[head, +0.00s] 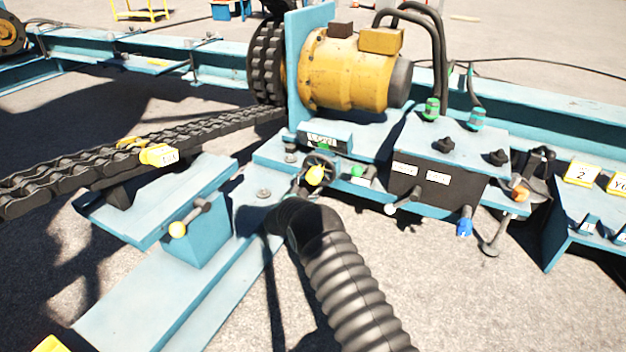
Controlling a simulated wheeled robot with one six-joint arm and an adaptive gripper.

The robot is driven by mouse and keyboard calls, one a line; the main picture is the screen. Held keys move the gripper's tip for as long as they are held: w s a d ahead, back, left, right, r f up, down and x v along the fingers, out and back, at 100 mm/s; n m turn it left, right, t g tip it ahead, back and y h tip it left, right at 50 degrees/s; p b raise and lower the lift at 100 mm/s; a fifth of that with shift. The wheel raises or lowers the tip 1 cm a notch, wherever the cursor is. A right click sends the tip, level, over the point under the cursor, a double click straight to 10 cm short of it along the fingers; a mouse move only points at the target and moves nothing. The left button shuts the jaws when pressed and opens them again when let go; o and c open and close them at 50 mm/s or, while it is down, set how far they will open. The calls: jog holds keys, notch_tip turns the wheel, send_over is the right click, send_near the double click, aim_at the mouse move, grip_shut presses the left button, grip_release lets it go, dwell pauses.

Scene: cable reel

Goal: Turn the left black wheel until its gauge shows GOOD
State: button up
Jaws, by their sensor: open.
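The left black wheel (322,160) is near the middle of the head view, at the front edge of the blue machine. The lettering in the window is too small to read surely. Another dark wheel (541,163) is at the right, partly hidden, beside an orange knob. I cannot make out my gripper in this view.
A thick black ribbed hose-like part (345,275) crosses the lower middle, just below the left wheel. A black chain (120,160) runs left. A yellow motor (350,70) and blue control box (445,145) are behind and right.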

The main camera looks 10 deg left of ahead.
jog(key=shift+x, duration=1.4)
grip_shut()
